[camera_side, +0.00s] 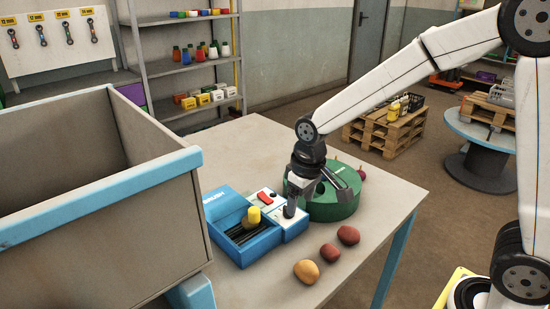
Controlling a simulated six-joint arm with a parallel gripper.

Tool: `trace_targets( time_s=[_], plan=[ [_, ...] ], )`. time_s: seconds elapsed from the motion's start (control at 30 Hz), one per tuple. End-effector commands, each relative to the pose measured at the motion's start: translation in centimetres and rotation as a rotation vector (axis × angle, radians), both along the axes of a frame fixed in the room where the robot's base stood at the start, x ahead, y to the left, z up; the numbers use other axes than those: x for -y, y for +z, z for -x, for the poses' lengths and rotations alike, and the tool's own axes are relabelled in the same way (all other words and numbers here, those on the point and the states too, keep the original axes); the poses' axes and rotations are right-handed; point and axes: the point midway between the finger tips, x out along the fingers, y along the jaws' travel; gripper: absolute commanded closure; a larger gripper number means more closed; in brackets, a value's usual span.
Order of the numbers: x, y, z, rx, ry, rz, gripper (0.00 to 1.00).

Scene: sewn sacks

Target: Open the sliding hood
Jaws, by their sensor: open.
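A blue box (264,247) lettered BRUSH sits on the table, with a dark, striped open bay on its left part. A white panel with a red piece (265,197) covers the part to the right; I cannot tell for certain which piece is the sliding hood. My gripper (313,192) is open and points down, over the right end of the box and the green round thing. One finger is close to the white panel; whether it touches is unclear. Nothing shows between the fingers.
A green round drum (335,209) stands right behind the box, partly hidden by my gripper. A yellow potato (306,271) and red ones (330,252) lie in front. A large grey bin with a blue rim (100,196) fills the left. The table's right corner is clear.

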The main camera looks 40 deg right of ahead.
Motion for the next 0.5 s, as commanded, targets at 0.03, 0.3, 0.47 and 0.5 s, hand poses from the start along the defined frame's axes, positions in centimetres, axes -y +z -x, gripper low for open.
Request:
trace_targets(
  time_s=[0.03, 0.3, 0.47, 0.5],
  plan=[
    [-0.7, 0.4, -1.1, -0.011, 0.014, 0.001, 0.25],
    [-4.3, 2.4, -5.5, -0.074, 0.075, 0.011, 0.25],
    [-6.0, 3.4, -7.1, -0.101, 0.100, 0.017, 0.25],
    [-6.3, 3.5, -7.3, -0.106, 0.105, 0.018, 0.25]
  ],
)
